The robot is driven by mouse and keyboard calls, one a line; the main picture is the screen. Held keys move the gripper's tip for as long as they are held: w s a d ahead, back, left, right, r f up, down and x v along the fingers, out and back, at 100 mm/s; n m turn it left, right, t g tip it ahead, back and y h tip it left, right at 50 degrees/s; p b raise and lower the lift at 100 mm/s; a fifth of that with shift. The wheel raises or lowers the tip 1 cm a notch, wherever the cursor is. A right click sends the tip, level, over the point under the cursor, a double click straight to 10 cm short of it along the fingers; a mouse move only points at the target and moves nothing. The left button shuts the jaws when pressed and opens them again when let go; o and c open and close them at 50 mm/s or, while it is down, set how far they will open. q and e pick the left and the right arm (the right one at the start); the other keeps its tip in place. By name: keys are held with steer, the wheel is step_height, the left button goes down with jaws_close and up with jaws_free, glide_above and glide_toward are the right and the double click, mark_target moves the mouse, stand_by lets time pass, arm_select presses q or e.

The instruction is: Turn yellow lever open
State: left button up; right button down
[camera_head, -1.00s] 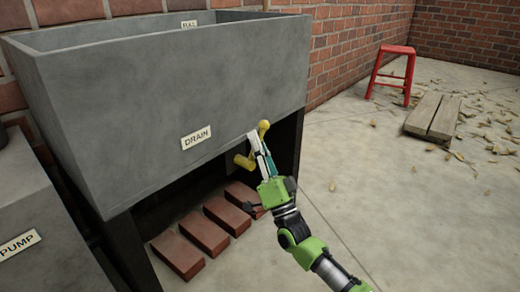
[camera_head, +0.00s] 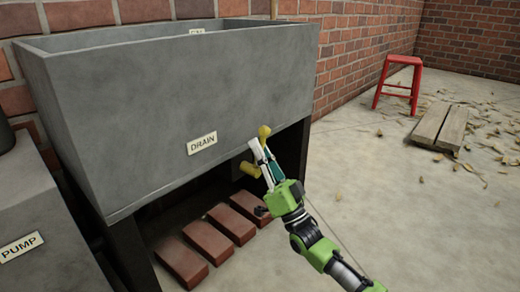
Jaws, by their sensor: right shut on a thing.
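A yellow pipe piece (camera_head: 249,169) shows left of the fingers, under the tank. My right gripper is shut on the yellow lever, and its fingers hide much of it. The sign reading DRAIN (camera_head: 202,142) is on the tank front, left of the lever. My left gripper is not in view.
The grey tank (camera_head: 180,110) stands on dark supports, with several red bricks (camera_head: 208,243) on the floor beneath. A PUMP-labelled grey block (camera_head: 20,215) is at left. A red stool (camera_head: 400,85) and wooden boards (camera_head: 440,126) stand at right.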

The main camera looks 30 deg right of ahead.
steer(key=c, duration=2)
jaws_free()
steer(key=shift+c, duration=0.2)
steer(key=v, duration=1.2)
steer(key=shift+f, duration=0.1)
